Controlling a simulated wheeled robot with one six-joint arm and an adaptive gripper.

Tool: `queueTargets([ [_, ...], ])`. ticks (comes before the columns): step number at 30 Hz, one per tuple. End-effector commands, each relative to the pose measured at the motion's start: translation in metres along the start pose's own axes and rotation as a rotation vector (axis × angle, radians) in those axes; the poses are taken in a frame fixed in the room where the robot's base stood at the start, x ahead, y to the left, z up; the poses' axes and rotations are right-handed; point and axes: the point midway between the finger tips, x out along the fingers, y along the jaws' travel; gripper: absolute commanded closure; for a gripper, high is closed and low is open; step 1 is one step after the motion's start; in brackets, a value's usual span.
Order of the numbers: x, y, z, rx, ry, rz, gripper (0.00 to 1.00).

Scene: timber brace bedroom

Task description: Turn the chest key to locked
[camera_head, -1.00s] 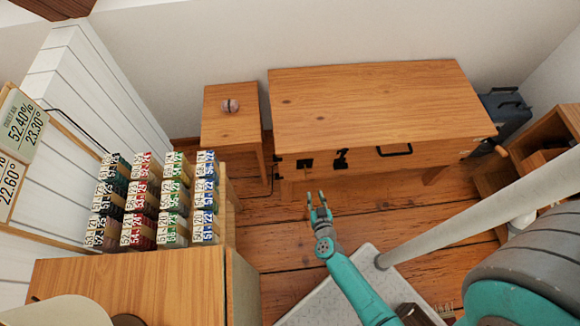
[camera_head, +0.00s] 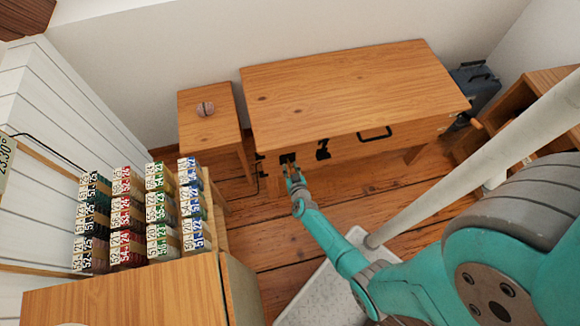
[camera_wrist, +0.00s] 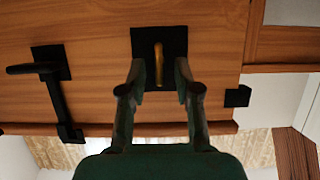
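The wooden chest (camera_head: 350,90) stands against the back wall with its front toward me. A black lock plate (camera_head: 287,158) is on the left part of its front; it also shows in the wrist view (camera_wrist: 178,42). A brass-coloured key (camera_wrist: 158,62) sticks out of that plate, its bow lying in line with the fingers in the wrist view. My gripper (camera_head: 291,171) is at the plate, and in the wrist view its two fingers (camera_wrist: 160,76) are apart, one on each side of the key. No finger contact with the key is clear. In the head view my gripper hides the key.
A black latch (camera_head: 323,149) and a black handle (camera_head: 375,134) are right of the plate. A small side table (camera_head: 207,130) with a round object (camera_head: 205,108) stands left. A rack of numbered blocks (camera_head: 140,215) is nearer left. Open floor lies before the chest.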

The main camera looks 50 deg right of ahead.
Motion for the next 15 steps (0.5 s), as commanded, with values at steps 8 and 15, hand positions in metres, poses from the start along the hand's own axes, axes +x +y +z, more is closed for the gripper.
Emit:
queueTargets([
  [8, 0.0113, 0.0004, -0.0001, 0.001, 0.0, 0.0, 0.68],
  [15, 0.0112, 0.0003, -0.0001, 0.001, 0.0, 0.0, 0.73],
])
